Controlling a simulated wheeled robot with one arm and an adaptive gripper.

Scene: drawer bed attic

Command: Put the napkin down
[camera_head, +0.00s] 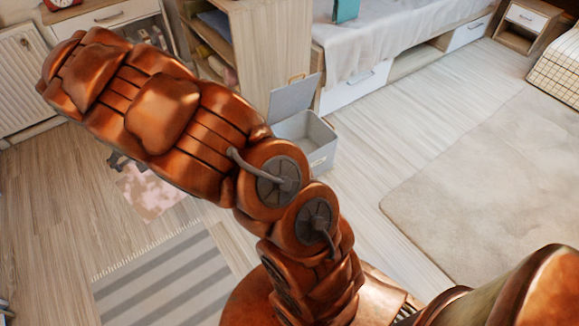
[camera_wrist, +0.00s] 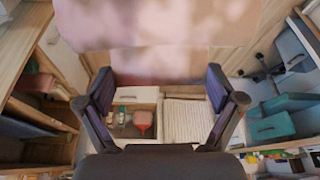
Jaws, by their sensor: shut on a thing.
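The napkin (camera_head: 153,193), pink and white in blotches, shows below my arm in the head view, partly hidden by it. In the wrist view the napkin (camera_wrist: 160,25) fills the top middle, in front of the fingertips. My gripper (camera_head: 119,161) is mostly hidden behind my arm in the head view. In the wrist view my gripper (camera_wrist: 159,78) has its two dark fingers on either side of the picture, shut on the napkin. The contact itself is not clear.
A striped grey rug (camera_head: 165,280) lies on the wooden floor at lower left. A grey box (camera_head: 318,150) with a raised lid stands beside a wooden shelf unit (camera_head: 262,45). A bed (camera_head: 385,35) stands behind, and a large pale rug (camera_head: 490,190) lies at right.

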